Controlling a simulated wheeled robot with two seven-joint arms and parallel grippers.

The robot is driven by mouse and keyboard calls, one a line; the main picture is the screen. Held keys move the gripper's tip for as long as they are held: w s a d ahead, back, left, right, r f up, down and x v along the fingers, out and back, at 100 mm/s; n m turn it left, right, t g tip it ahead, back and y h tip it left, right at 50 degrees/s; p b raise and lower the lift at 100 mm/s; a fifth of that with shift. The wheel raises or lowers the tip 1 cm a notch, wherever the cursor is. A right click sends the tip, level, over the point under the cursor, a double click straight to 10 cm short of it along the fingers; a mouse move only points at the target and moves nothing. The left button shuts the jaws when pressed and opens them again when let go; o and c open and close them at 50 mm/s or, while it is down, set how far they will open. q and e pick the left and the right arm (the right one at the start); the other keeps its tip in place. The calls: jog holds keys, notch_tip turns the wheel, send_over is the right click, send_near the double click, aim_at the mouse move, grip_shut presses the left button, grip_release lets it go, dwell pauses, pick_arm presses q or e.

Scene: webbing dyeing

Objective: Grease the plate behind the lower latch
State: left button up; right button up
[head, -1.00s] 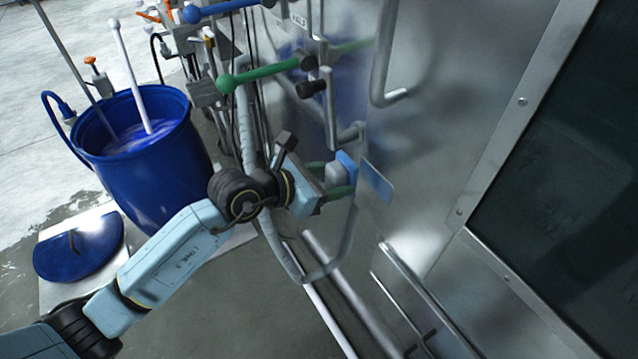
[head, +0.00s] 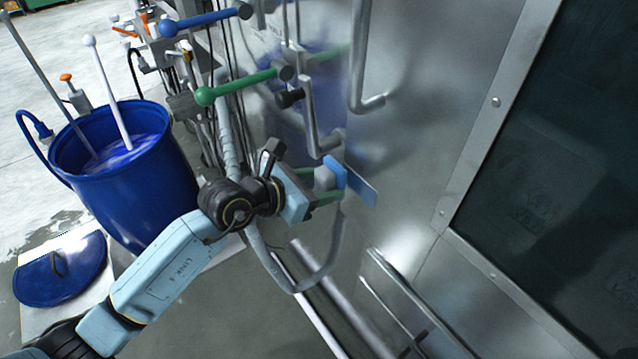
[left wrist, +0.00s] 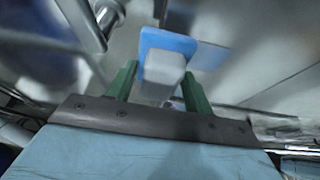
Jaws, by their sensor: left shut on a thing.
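My left gripper (head: 325,188), with green fingers, is shut on a grey block with a blue pad (head: 337,172) on its far face. The block (left wrist: 163,70) and its blue pad (left wrist: 168,42) show between the fingers in the left wrist view. The pad is close to the steel wall; I cannot tell if it touches. A flat blue patch (head: 363,187) lies just right of the pad; I cannot tell if it is a plate or a reflection. A bent steel rod (head: 312,115), perhaps the lower latch, is just above the gripper. My right gripper is out of view.
A second bent steel rod (head: 357,65) is higher on the wall. Green (head: 240,86) and blue (head: 205,19) levers stick out above my arm. A grey hose loops below the gripper. A blue barrel (head: 125,185) and a blue lid (head: 60,270) are at left.

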pick_arm(q)
jog(key=shift+w+d, duration=0.5)
jog(key=shift+d, duration=0.25)
jog(key=shift+s, duration=0.1)
jog(key=shift+s+d+r+p, duration=0.15)
jog(key=shift+s+d+p, duration=0.45)
jog(key=shift+s+p, duration=0.25)
jog(key=shift+s+d+p, duration=0.6)
jog(key=shift+s+p, duration=0.05)
jog(key=shift+s, duration=0.3)
jog(key=shift+s+d+p, duration=0.65)
jog(key=shift+s+d, duration=0.05)
jog(key=shift+s, duration=0.1)
jog(key=shift+s+d, duration=0.7)
jog(key=shift+s, duration=0.05)
jog(key=shift+a, duration=0.15)
